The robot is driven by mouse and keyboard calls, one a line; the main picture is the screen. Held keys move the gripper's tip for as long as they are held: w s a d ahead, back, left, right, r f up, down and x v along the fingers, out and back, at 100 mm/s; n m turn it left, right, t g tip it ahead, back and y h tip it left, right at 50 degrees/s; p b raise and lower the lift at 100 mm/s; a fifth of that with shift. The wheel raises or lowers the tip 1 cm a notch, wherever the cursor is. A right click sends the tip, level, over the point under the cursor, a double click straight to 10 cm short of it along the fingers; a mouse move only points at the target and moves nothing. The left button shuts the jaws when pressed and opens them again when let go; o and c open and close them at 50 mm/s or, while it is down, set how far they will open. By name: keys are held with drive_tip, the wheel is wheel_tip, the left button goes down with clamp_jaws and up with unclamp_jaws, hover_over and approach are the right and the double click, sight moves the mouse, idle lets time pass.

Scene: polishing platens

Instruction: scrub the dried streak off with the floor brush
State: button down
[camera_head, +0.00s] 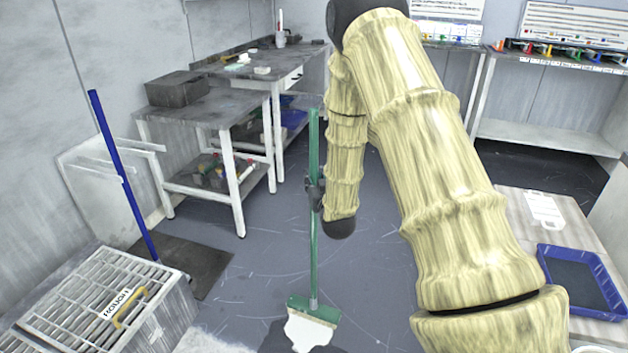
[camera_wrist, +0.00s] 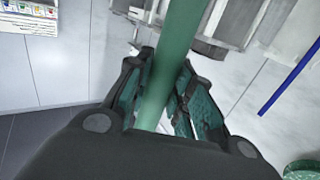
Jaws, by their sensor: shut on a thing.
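The floor brush has a long green handle (camera_head: 314,250) and a wide green head (camera_head: 315,309) with pale bristles. It stands almost upright with its head down at floor level. My gripper (camera_head: 315,192) is shut around the handle, partway up. In the wrist view the green handle (camera_wrist: 163,70) passes between the two fingers of my gripper (camera_wrist: 160,95). A white, ragged-edged patch (camera_head: 307,336), seemingly the dried streak, lies on the floor right at the head's near side. Whether the bristles touch it I cannot tell.
A grate-topped box marked ROUGH (camera_head: 95,305) stands at left, near a blue pole (camera_head: 122,175) on a dark mat (camera_head: 195,265). Benches (camera_head: 205,108) line the back left. A table with a blue tray (camera_head: 585,283) is at right. Grey floor around the brush is open.

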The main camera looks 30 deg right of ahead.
drive_tip(key=shift+w+d+r, duration=0.15)
drive_tip(key=shift+w+d, duration=1)
drive_tip(key=shift+d, duration=0.25)
drive_tip(key=shift+w+d, duration=1.1)
drive_tip(key=shift+d, duration=0.15)
drive_tip(key=shift+s+a, duration=0.1)
drive_tip(key=shift+s+a+r+p, duration=0.1)
drive_tip(key=shift+s+a+p, duration=0.45)
drive_tip(key=shift+s+a, duration=0.6)
drive_tip(key=shift+w+a, duration=0.1)
drive_tip(key=shift+a, duration=0.1)
